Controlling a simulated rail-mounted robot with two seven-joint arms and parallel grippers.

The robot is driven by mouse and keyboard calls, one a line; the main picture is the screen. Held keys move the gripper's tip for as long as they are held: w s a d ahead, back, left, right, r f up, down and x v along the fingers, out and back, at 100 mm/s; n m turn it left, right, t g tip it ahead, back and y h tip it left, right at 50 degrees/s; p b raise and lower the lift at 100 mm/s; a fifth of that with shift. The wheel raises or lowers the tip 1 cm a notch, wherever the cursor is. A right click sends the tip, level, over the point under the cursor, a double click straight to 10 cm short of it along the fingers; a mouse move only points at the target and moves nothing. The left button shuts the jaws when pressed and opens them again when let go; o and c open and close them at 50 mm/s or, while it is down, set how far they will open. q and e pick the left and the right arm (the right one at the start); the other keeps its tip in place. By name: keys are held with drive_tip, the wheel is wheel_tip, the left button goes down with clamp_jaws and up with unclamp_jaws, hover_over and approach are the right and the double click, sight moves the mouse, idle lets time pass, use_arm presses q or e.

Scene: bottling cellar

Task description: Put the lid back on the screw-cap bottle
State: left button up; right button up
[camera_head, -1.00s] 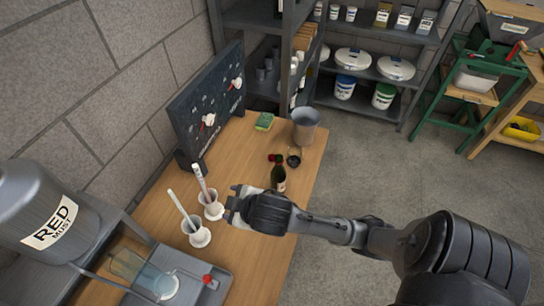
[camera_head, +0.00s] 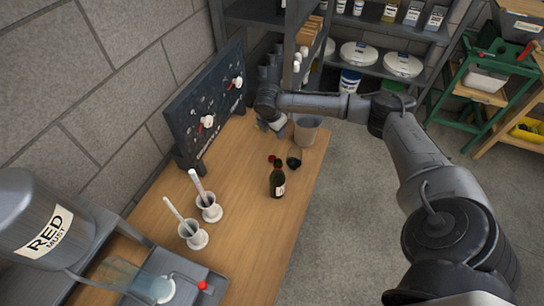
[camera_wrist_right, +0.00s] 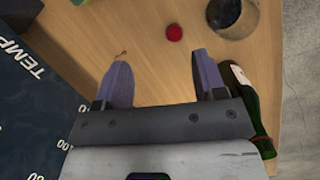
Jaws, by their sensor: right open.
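The dark green screw-cap bottle (camera_head: 277,182) stands upright on the wooden bench; in the right wrist view the bottle (camera_wrist_right: 243,95) is partly hidden behind my right finger. A small red lid (camera_head: 271,159) lies on the bench just behind the bottle. In the wrist view the lid (camera_wrist_right: 174,33) lies beyond the fingertips, between their lines. My right gripper (camera_wrist_right: 160,60) is open with nothing between its fingers. In the head view the right gripper (camera_head: 270,124) hangs over the back of the bench, its fingers hard to make out. My left gripper is not in view.
A dark glass (camera_head: 294,159) stands beside the lid, with a grey bucket (camera_head: 306,131) behind it. Two white cylinder stands (camera_head: 209,208) are at front left. The bench right of them is clear.

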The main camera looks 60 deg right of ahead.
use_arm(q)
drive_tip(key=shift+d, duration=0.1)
use_arm(e)
drive_tip(key=n+y, duration=0.1)
drive_tip(key=n, duration=0.3)
drive_tip(key=f+n+y, duration=0.1)
drive_tip(key=n, duration=0.4)
drive_tip(key=a+n+y, duration=0.1)
drive_tip(key=n, duration=0.4)
drive_tip(key=shift+s+f, duration=0.15)
drive_tip(key=shift+f, duration=0.2)
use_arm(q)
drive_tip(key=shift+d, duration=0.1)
